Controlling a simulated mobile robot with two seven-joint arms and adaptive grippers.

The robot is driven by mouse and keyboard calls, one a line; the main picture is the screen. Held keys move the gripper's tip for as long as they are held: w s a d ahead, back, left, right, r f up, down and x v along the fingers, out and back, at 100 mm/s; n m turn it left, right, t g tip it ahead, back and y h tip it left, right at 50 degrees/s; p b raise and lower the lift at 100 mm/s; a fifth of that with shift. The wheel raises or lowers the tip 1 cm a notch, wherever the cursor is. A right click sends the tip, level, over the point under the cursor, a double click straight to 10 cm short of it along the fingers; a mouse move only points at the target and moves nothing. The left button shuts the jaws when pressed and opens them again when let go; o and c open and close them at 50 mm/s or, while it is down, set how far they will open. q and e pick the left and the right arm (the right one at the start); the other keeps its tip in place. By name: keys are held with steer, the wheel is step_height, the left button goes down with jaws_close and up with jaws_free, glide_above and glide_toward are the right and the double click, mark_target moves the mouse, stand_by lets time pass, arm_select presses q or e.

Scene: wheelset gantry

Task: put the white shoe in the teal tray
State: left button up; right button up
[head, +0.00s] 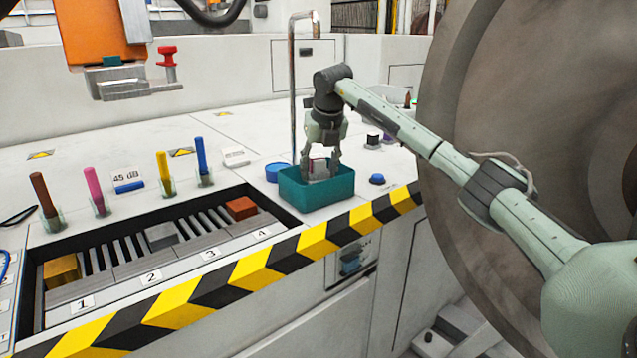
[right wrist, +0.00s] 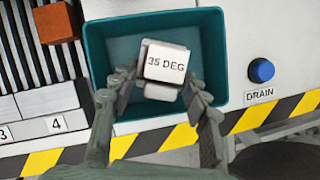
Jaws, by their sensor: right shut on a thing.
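The white shoe (right wrist: 165,62) is a small white block marked "35 DEG" in the right wrist view. In the head view it shows as a small pale piece (head: 319,169), partly hidden by the fingers. My right gripper (head: 321,163) points down over the teal tray (head: 325,195) and is shut on the shoe. In the right wrist view the fingertips (right wrist: 160,84) are on either side of the shoe, inside the outline of the tray (right wrist: 97,50). I cannot tell whether the shoe touches the tray floor. My left gripper is not in view.
A slotted rack (head: 150,262) with numbered places holds orange, grey and red blocks left of the tray. A blue dish (head: 278,172) stands behind the tray, a blue DRAIN button (head: 377,179) to its right. A large wheel (head: 520,100) stands at right.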

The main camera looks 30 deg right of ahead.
mark_target(320, 174)
steer(key=shift+f, duration=1.85)
steer(key=o, duration=1)
steer(key=shift+f, duration=0.15)
steer(key=shift+r, duration=0.25)
steer(key=v, duration=1.1)
steer(key=shift+s+a+r, duration=0.1)
steer(key=shift+s+r, duration=0.15)
steer(key=shift+r, duration=0.1)
